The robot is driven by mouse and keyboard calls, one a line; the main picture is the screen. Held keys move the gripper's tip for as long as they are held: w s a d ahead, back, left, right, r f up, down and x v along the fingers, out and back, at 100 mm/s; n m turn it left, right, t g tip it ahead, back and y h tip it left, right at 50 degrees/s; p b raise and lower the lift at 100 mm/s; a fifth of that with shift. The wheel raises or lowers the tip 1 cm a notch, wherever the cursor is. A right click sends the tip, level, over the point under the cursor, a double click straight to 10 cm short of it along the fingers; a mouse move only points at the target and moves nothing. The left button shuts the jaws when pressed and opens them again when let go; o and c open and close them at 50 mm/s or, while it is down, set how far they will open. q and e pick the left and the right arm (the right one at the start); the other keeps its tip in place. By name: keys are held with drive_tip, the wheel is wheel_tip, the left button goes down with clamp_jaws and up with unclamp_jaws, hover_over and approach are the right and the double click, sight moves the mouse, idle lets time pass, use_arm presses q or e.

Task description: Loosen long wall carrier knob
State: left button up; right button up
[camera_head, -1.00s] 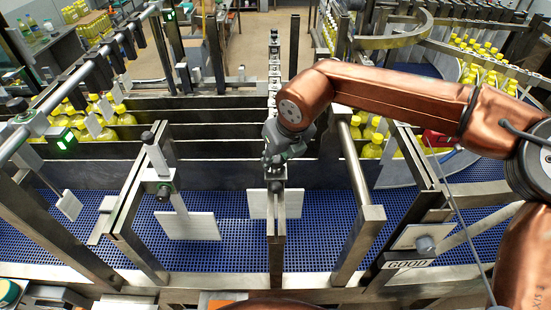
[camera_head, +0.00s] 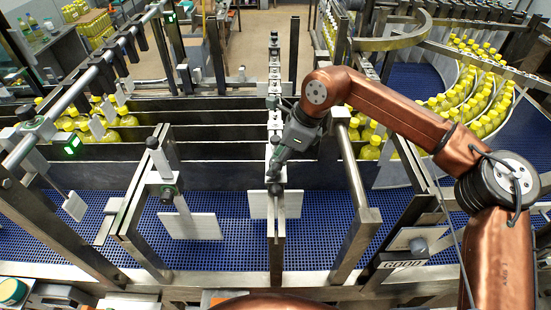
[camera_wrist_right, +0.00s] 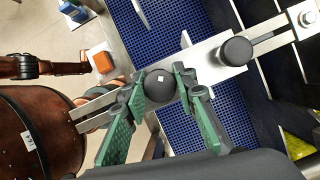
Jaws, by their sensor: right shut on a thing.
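The long wall carrier (camera_head: 279,225) is a metal bar in the middle of the head view, with a pale plate hanging beside it. In the right wrist view a round black knob (camera_wrist_right: 159,84) sits on the carrier's metal strip, between the green fingers of my right gripper (camera_wrist_right: 155,95). The gripper is shut on this knob from above. A second black knob (camera_wrist_right: 236,51) stands farther along the strip, clear of the fingers. In the head view my right gripper (camera_head: 274,172) points down at the carrier and partly hides it. My left gripper is not seen.
A similar carrier with a black-topped knob (camera_head: 152,142) stands to the left. A metal post frame (camera_head: 358,230) stands to the right. Dark lane walls (camera_head: 215,150) and blue conveyor belt (camera_head: 225,250) lie around. Yellow bottles (camera_head: 470,95) stand at the right.

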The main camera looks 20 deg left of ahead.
drive_tip(key=n+g+p, duration=0.1)
drive_tip(key=n, duration=0.1)
drive_tip(key=n+p, duration=0.1)
drive_tip(key=n, duration=0.1)
drive_tip(key=shift+g+h, duration=0.3)
drive_tip(key=shift+g, duration=0.1)
drive_tip(key=shift+f+n+g+h+p, duration=0.1)
drive_tip(key=shift+n+g+h+p, duration=0.3)
drive_tip(key=shift+n+p, duration=0.8)
drive_tip(key=shift+n+b, duration=0.3)
drive_tip(key=shift+n, duration=0.1)
drive_tip(key=o, duration=1.2)
drive_tip(key=shift+c, duration=0.2)
drive_tip(key=v, duration=1.2)
